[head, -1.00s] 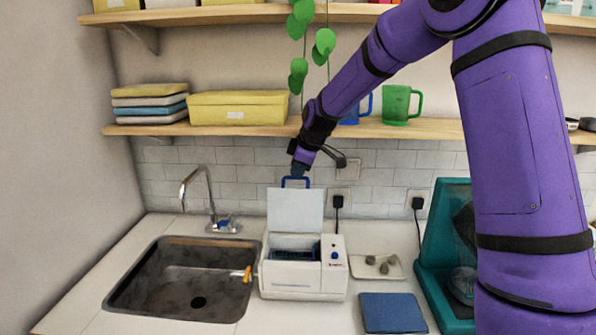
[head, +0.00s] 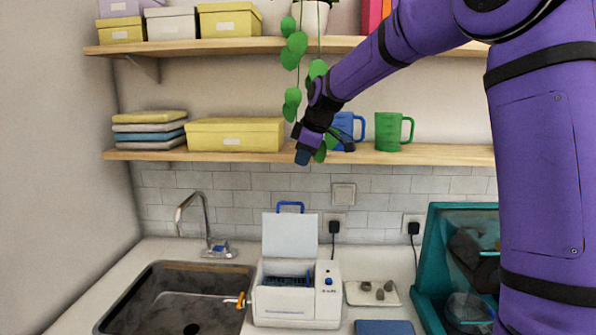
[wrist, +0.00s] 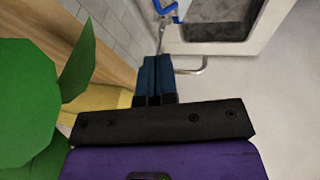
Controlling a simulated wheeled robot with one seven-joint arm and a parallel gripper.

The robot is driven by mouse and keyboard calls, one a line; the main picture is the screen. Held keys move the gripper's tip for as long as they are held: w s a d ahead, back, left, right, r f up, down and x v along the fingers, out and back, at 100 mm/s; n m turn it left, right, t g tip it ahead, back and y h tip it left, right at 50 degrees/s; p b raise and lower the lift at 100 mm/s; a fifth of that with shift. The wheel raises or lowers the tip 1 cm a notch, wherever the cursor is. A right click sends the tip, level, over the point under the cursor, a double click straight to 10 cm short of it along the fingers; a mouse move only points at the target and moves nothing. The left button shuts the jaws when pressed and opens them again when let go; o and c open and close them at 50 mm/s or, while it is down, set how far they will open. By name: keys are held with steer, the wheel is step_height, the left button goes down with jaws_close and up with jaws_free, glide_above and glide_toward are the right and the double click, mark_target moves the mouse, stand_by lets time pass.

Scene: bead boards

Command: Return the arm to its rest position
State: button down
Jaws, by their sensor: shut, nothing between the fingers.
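My purple arm reaches in from the right of the head view. My gripper (head: 302,157) is shut and empty, in front of the lower shelf and above the white machine with its lid up (head: 290,237). In the wrist view my gripper's blue fingers (wrist: 153,72) are pressed together with nothing between them. The blue lid handle (head: 290,206) is below the fingertips and apart from them; it also shows at the top of the wrist view (wrist: 166,8).
The plant's green leaves (head: 293,98) hang right beside my wrist and fill the left of the wrist view. The lower shelf (head: 420,155) holds a blue mug (head: 343,130), a green mug (head: 389,132) and a yellow box (head: 236,134). The sink (head: 170,300) lies at lower left.

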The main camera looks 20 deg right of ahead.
steer(key=s+r+m+h, duration=0.1)
steer(key=s+r+m, duration=0.2)
steer(key=s, duration=0.7)
steer(key=s+r+m+h, duration=0.1)
steer(key=s+r+m, duration=0.15)
steer(key=s, duration=0.75)
steer(key=s+d+f+m, duration=0.1)
steer(key=s+f+m, duration=0.1)
steer(key=s, duration=0.8)
steer(key=s+d+f+m+t, duration=0.1)
steer(key=s+m, duration=0.4)
steer(key=s, duration=0.6)
step_height(320, 180, down, 2)
steer(key=shift+d+f, duration=0.1)
steer(key=shift+d, duration=0.6)
